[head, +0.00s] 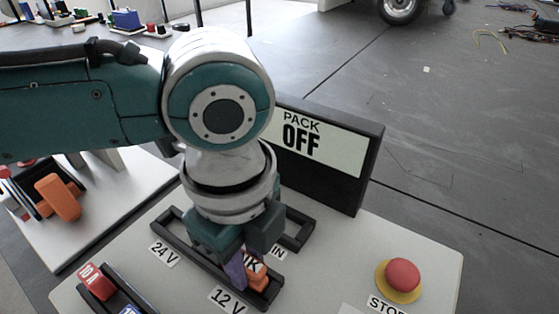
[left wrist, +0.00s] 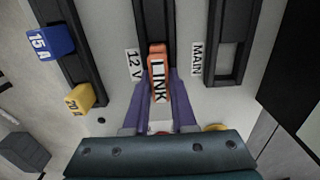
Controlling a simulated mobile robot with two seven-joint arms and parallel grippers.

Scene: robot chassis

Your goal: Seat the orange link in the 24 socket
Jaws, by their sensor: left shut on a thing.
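The orange link (head: 260,283), lettered LINK, sits at the 12 V end of a long black frame (head: 183,238). My left gripper (head: 248,271) points down and is shut on the link. In the left wrist view the link (left wrist: 158,62) is between the purple fingers (left wrist: 160,80), in line with the black rail beside the 12 V label (left wrist: 133,64). I cannot tell how deep the link sits. The 24 V label (head: 165,254) is by the frame's other end, where the socket is partly hidden by my arm. My right gripper is not in view.
A PACK OFF display (head: 372,165) stands behind the frame. A red stop button (head: 402,274) is at the right. A red 10A block (head: 96,281) is in a rail at front left; blue (left wrist: 50,42) and yellow (left wrist: 79,98) blocks show in the wrist view. Another orange part (head: 58,197) is far left.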

